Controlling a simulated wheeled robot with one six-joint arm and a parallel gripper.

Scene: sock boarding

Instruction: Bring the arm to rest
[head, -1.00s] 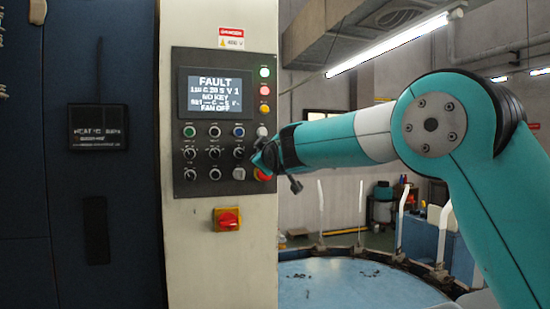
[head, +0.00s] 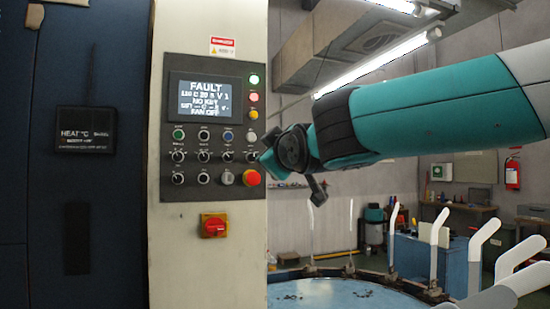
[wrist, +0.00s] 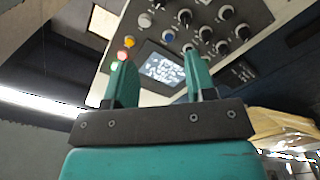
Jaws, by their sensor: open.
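My teal arm (head: 440,110) reaches in from the right in the head view. It ends in a dark wrist joint and my gripper (head: 272,165), just right of the control panel's edge. In the wrist view my gripper (wrist: 158,72) shows two teal fingers spread apart with nothing between them. The control panel (head: 188,140) appears behind the fingers in the wrist view, apart from them as far as I can tell. Its screen (head: 205,97) reads FAULT, NO KEY and FAN OFF.
A red emergency button (head: 251,178) and several knobs are close to the gripper. A red and yellow switch (head: 213,226) sits below the panel. A blue round table (head: 330,294) with upright white boards stands at lower right. A ceiling light (head: 375,67) hangs above.

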